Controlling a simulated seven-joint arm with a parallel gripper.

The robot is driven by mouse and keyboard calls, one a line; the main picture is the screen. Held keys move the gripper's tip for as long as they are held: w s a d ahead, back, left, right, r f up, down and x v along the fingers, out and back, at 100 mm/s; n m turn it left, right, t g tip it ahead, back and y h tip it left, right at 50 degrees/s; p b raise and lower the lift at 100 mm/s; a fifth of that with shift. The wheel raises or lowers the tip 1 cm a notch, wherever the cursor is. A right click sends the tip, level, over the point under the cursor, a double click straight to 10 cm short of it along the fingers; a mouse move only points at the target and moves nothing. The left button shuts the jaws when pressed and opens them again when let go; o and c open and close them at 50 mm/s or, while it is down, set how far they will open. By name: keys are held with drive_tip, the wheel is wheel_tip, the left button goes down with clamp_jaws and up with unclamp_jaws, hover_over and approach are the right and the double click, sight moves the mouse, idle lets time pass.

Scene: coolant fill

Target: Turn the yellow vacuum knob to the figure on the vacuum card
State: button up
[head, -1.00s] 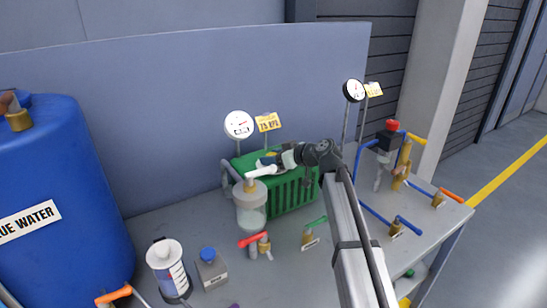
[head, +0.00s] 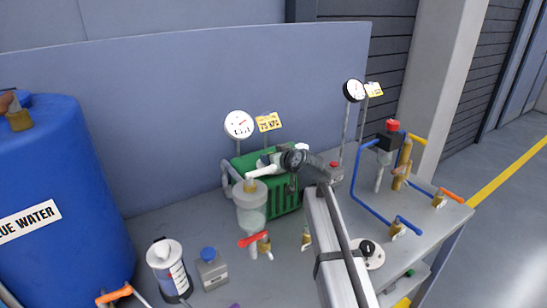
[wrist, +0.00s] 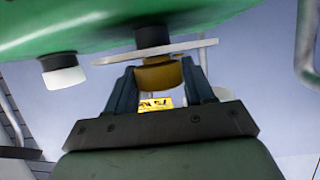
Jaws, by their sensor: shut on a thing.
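The yellow vacuum knob (wrist: 158,76) is brass-coloured and sits on a dark stem under the green pump body in the tilted wrist view. My gripper (wrist: 160,72) has its two dark fingers shut on it, one on each side. In the head view the knob is hidden by my wrist at the top of the green pump (head: 284,200). The yellow vacuum card (head: 268,122) reads 75 KPA and stands behind the pump. It also shows between my fingers in the wrist view (wrist: 155,104). The white round vacuum gauge (head: 238,124) is left of the card; its reading is too small to tell.
A clear pot (head: 252,208) with a white pipe stands left of the pump, with a red-handled valve (head: 254,241) before it. A second gauge (head: 353,90) and blue pipes (head: 362,190) are to the right. The blue drum (head: 60,200) fills the far left.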

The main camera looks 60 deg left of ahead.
drive_tip(key=o, duration=1)
drive_tip(key=v, duration=1.4)
drive_tip(key=shift+a, duration=0.1)
drive_tip(key=shift+w, duration=0.1)
